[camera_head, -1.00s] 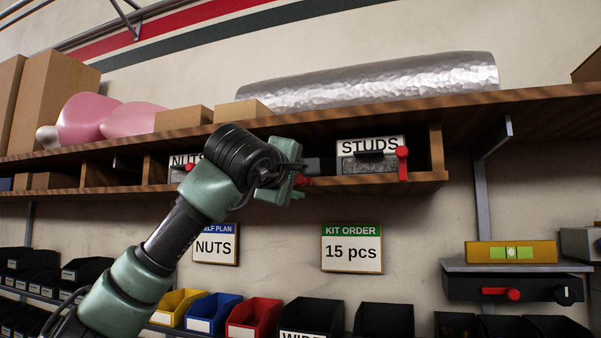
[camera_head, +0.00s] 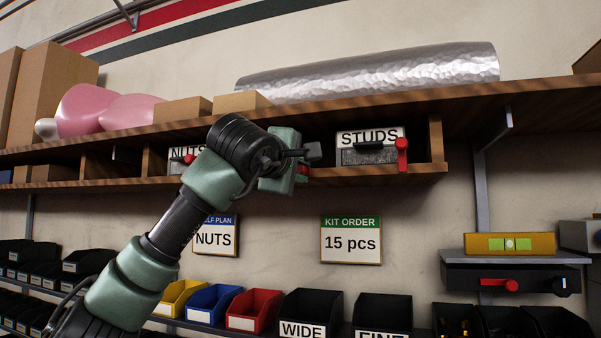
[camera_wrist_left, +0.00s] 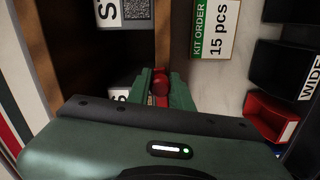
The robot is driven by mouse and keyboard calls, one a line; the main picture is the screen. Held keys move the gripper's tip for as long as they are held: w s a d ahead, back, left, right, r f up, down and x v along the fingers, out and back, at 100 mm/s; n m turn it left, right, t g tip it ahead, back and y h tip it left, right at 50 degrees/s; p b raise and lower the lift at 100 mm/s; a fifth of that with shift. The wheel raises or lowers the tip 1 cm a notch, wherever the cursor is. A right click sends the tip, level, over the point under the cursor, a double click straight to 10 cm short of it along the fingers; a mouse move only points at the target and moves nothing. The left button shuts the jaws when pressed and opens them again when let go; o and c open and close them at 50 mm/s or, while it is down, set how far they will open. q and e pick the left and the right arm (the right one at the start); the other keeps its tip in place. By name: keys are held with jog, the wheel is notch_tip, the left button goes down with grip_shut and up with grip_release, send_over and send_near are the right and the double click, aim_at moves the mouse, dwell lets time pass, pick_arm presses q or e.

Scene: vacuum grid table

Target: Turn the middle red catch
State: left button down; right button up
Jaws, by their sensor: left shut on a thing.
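The middle red catch (camera_head: 303,171) shows only as a small red piece beside my left gripper (camera_head: 300,160), at the shelf compartment between the NUTS and STUDS boxes. In the left wrist view the same red catch (camera_wrist_left: 160,87) sits between the green fingers of my left gripper (camera_wrist_left: 158,92), which is shut on it. My gripper and wrist hide most of the middle compartment in the head view, so the catch's angle is hard to tell. The right red catch (camera_head: 402,155) hangs upright beside the STUDS box (camera_head: 356,155). The left red catch (camera_head: 189,159) is partly seen at the NUTS box (camera_head: 176,166).
A wooden shelf (camera_head: 380,181) runs around the compartments, with a silver roll (camera_head: 370,75) and cartons above. KIT ORDER (camera_head: 351,240) and SHELF PLAN (camera_head: 222,237) signs hang below. Coloured bins (camera_head: 255,308) stand lower down. Open space lies in front of the wall.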

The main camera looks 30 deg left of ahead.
pick_arm(q)
jog(key=n, duration=0.2)
jog(key=r+n, duration=0.1)
jog(key=n, duration=0.1)
jog(key=shift+a+r, duration=0.15)
jog(key=shift+s+a+r+n+b, duration=0.15)
jog(key=shift+a+r+n, duration=0.35)
jog(key=shift+n, duration=1.65)
jog(key=shift+s+a+r+n+b, duration=0.2)
jog(key=shift+a+n, duration=0.55)
jog(key=shift+n, duration=1.45)
jog(key=shift+s+a+r+n+b, duration=0.1)
jog(key=shift+a+r+n, duration=0.4)
jog(key=shift+n, duration=1.65)
jog(key=shift+a+f, duration=0.1)
jog(key=shift+a, duration=0.05)
jog(key=c, duration=1.3)
grip_release()
jog(key=shift+o, duration=0.2)
jog(key=shift+s, duration=0.2)
